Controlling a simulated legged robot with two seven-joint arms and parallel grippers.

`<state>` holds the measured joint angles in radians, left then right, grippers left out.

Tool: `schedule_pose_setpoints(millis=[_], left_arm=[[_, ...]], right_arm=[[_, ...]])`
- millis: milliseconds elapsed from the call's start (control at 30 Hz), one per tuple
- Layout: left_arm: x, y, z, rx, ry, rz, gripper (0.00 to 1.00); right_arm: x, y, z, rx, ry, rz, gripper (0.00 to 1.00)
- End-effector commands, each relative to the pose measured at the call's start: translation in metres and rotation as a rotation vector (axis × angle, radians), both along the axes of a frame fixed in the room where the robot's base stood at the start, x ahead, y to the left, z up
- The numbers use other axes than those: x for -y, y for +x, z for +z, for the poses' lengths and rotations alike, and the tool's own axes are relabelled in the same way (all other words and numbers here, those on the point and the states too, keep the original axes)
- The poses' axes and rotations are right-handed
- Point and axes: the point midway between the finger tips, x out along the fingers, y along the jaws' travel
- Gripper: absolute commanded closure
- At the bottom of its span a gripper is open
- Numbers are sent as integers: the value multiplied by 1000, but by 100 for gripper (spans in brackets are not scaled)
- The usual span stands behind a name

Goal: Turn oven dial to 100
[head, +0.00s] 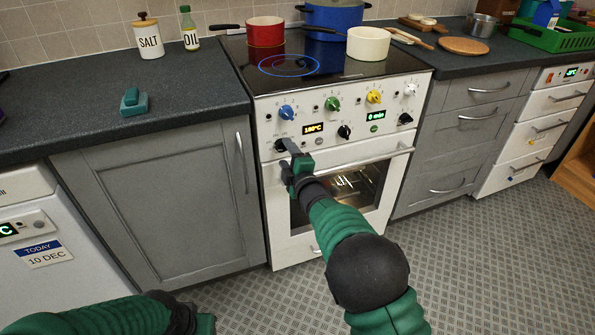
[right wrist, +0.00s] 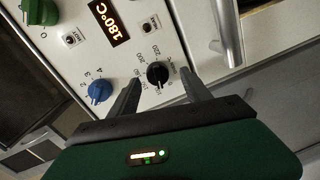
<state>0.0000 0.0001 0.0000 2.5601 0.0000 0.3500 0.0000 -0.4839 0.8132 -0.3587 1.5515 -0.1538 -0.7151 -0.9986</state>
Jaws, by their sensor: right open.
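The white oven (head: 415,92) stands in the counter, its display (head: 313,128) reading 180°C. The black oven dial (head: 281,145) is at the lower left of the panel, partly hidden by my right gripper (head: 293,157). In the right wrist view, the dial (right wrist: 157,73) has a printed number scale around it. My right gripper (right wrist: 161,80) is open there, with one finger on either side of the dial. I cannot tell whether the fingers touch it. My left gripper (head: 204,324) is low at the bottom edge, its fingers not clear.
A blue knob (head: 286,112), green knob (head: 332,104) and yellow knob (head: 374,97) line the panel above. Another black knob (head: 345,132) is right of the display. The oven door handle (head: 345,158) runs just below. Pots stand on the hob. The floor in front is clear.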

Motion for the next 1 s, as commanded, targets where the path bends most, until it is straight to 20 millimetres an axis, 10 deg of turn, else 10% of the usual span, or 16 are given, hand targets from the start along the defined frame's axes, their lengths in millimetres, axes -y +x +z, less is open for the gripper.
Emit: schedule_pose_setpoints(millis=[500, 1000], left_arm=[[0, 0, 38, 0, 0, 0, 64], [0, 0, 39, 0, 0, 0, 64]], right_arm=[[40, -127, 10, -5, -2, 0, 44], [52, -138, 6, -18, 37, -14, 43]])
